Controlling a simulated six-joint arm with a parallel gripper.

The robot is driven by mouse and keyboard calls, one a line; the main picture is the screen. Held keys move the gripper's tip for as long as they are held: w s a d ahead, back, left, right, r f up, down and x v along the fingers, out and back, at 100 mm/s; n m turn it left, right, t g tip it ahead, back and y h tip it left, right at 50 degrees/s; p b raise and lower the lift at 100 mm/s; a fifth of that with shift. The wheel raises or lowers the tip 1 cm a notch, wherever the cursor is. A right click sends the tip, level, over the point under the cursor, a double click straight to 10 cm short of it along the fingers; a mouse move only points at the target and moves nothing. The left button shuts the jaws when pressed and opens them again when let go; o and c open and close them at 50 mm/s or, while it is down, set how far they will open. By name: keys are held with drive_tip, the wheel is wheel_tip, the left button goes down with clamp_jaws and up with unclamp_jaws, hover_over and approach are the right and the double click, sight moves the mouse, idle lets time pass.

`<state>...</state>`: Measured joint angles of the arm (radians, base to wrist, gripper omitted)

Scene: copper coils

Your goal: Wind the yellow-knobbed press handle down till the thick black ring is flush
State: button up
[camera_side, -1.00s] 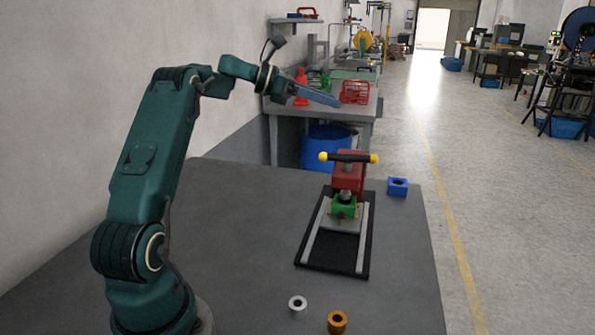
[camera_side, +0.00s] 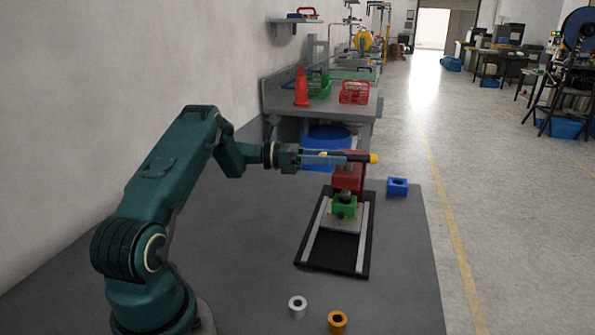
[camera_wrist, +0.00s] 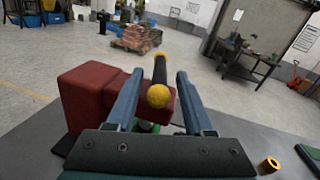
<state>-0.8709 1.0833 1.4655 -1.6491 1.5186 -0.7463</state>
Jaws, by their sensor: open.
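The press is a red block (camera_side: 349,181) with a black handle bar (camera_side: 362,157) across its top and a yellow knob (camera_side: 375,158) at each end. Below it is a green block (camera_side: 344,206) on a grey plate on a black base (camera_side: 331,251). My gripper (camera_side: 342,157) is open at handle height, its blue fingers reaching along the bar. In the wrist view the near yellow knob (camera_wrist: 159,96) and the black bar lie between my open fingers (camera_wrist: 157,85), with gaps visible. The thick black ring cannot be made out.
A blue block with a hole (camera_side: 397,187) stands right of the press. A silver ring (camera_side: 298,307) and an orange ring (camera_side: 338,322) stand at the table's front. The table left of the press is clear. A bench with a red basket (camera_side: 355,92) is behind.

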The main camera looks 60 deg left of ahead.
sight(369, 159)
drive_tip(key=shift+x, duration=1.75)
clamp_jaws()
drive_tip(key=shift+d, duration=0.1)
drive_tip(key=shift+d+m+g+h, duration=0.1)
drive_tip(key=shift+m+g+h, duration=0.7)
drive_tip(key=shift+h, duration=0.1)
unclamp_jaws()
